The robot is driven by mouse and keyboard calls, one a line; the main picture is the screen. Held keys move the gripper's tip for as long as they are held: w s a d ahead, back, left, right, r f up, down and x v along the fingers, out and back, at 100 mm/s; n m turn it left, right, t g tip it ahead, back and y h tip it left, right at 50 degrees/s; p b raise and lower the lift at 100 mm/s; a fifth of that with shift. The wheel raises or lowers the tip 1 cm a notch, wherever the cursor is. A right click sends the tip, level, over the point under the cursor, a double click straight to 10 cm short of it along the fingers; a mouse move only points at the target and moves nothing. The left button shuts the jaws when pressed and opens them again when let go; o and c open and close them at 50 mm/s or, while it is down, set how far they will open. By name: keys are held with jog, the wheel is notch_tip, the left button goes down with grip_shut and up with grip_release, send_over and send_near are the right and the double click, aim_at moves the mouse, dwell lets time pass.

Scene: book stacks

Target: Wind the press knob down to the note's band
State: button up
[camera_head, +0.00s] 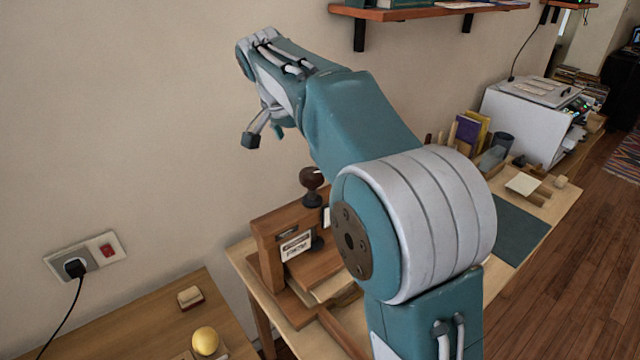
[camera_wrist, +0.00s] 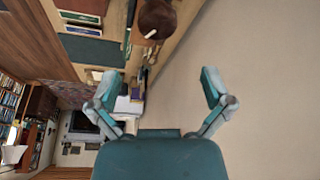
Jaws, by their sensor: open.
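The wooden press (camera_head: 268,238) stands on the table, partly hidden behind my arm. Its dark brown round knob (camera_head: 312,178) sits on top, with a small pale mark on it. The knob also shows at the top of the wrist view (camera_wrist: 157,20). A note (camera_head: 296,247) with dark print is on the press front; its text is too small to read. A pale strip (camera_head: 326,217) stands beside the knob's shaft, partly hidden. My gripper (camera_head: 263,134) is above and left of the knob, apart from it. Its fingers (camera_wrist: 158,88) are spread and empty.
A wall socket with a plug (camera_head: 75,268) is at the left. A yellow ball (camera_head: 205,340) and a small block (camera_head: 190,296) lie on the near table. A shelf (camera_head: 430,12) hangs above. A green mat (camera_head: 520,230) and a white machine (camera_head: 530,115) lie right.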

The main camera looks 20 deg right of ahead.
jog(key=d+n+y, duration=0.1)
jog(key=d+n, duration=0.1)
jog(key=n, duration=0.2)
jog(key=n+y, duration=0.5)
jog(key=n, duration=0.8)
send_near(312, 173)
jog(key=shift+t, duration=0.4)
jog(key=x, duration=1)
jog(key=shift+s+a+f, duration=0.1)
jog(key=shift+s+f, duration=0.05)
jog(key=shift+f, duration=0.2)
jog(key=c, duration=0.9)
